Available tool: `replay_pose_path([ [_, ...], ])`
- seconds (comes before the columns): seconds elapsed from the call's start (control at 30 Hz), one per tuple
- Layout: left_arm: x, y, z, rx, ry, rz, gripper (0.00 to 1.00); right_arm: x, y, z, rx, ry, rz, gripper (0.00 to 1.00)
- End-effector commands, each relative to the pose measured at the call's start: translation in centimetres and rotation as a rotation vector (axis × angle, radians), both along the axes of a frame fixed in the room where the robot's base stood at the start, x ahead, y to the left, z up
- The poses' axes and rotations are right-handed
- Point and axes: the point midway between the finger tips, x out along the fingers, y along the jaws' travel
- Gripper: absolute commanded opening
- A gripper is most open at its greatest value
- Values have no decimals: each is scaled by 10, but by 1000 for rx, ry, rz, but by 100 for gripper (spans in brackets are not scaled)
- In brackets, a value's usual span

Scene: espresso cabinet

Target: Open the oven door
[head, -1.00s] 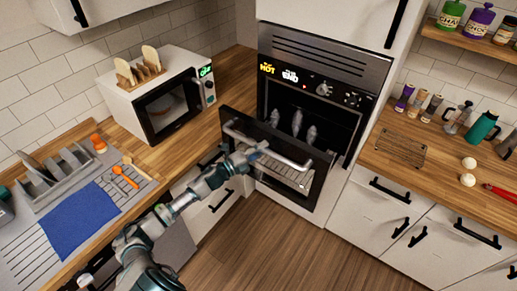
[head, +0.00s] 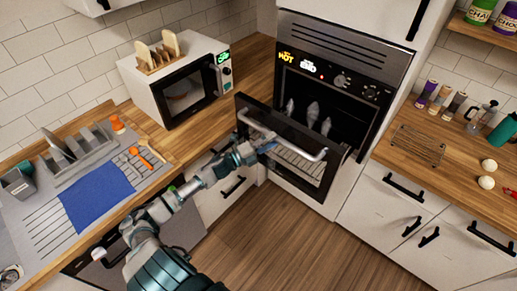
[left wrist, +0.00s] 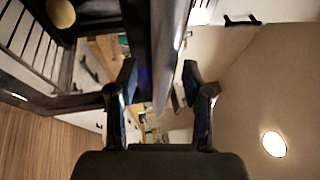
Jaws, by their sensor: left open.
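The oven (head: 345,60) is built into the tall white cabinet. Its dark glass door (head: 330,174) is partly open and tilted forward, with the lit-labelled control panel above it. A silver bar handle (head: 308,157) runs across the door front; the bar also shows in the left wrist view (left wrist: 168,50). My left gripper (head: 264,148) is at the left part of the handle. In the left wrist view my left gripper (left wrist: 160,70) is open, a finger on each side of the bar. Whether the fingers touch it I cannot tell. My right gripper is out of view.
A microwave (head: 190,92) with a toast rack (head: 160,52) on top stands left of the oven. A sink area with a blue cloth (head: 95,196) is at left. Eggs and a wire rack (head: 418,146) lie on the right counter. The floor (head: 290,245) before the oven is clear.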

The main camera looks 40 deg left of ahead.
Motion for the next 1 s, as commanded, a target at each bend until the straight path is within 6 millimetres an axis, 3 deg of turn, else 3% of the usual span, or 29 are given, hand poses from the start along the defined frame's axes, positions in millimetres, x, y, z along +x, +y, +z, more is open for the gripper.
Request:
replay_pose_path([
  [0.2,-40,15,-11,4,6,-2,50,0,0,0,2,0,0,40],
  [0.4,-68,24,-14,8,4,-5,50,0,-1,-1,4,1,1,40],
  [0.6,-79,31,-17,7,3,-6,50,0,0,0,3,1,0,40],
  [1.0,-79,34,-17,5,2,-4,50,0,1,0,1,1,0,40],
])
